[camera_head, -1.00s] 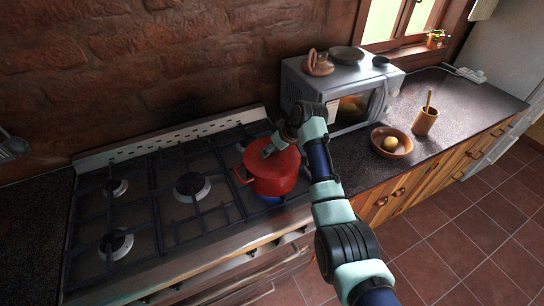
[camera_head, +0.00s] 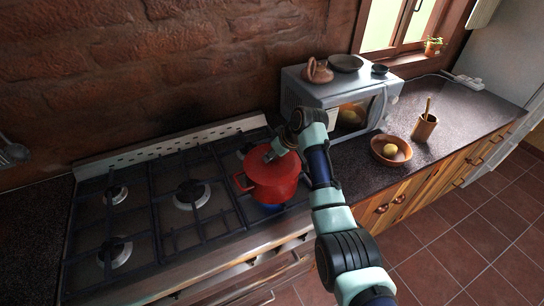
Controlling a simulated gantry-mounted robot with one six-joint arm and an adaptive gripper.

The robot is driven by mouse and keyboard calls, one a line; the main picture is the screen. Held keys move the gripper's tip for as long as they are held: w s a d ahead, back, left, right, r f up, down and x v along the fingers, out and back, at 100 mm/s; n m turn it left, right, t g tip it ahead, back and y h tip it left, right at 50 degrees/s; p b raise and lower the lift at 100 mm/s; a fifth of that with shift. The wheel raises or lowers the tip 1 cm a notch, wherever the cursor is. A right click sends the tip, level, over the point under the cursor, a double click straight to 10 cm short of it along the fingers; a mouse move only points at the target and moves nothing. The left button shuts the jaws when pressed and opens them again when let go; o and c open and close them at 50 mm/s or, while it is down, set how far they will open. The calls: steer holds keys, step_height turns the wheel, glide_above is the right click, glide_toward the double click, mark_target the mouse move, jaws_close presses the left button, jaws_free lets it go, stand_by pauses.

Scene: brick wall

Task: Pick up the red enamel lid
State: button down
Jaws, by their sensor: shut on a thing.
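The red enamel lid (camera_head: 258,158) is on top of the red pot (camera_head: 270,184), at the right end of the stove. Whether the lid still touches the pot's rim all round is too small to tell. My gripper (camera_head: 270,156) is at the top middle of the lid and is shut on it. The lid's knob is hidden by the fingers.
A stove (camera_head: 135,220) with several burners and black grates lies left of the pot. A microwave (camera_head: 325,90) with dishes on top stands behind right. A wooden bowl (camera_head: 378,156) with a yellow fruit and a wooden cup (camera_head: 424,128) stand on the counter (camera_head: 455,105).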

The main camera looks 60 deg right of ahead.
step_height(320, 180, up, 19)
steer(key=p, duration=0.1)
steer(key=shift+r+p, duration=0.2)
steer(key=shift+p, duration=0.2)
steer(key=shift+w, duration=0.1)
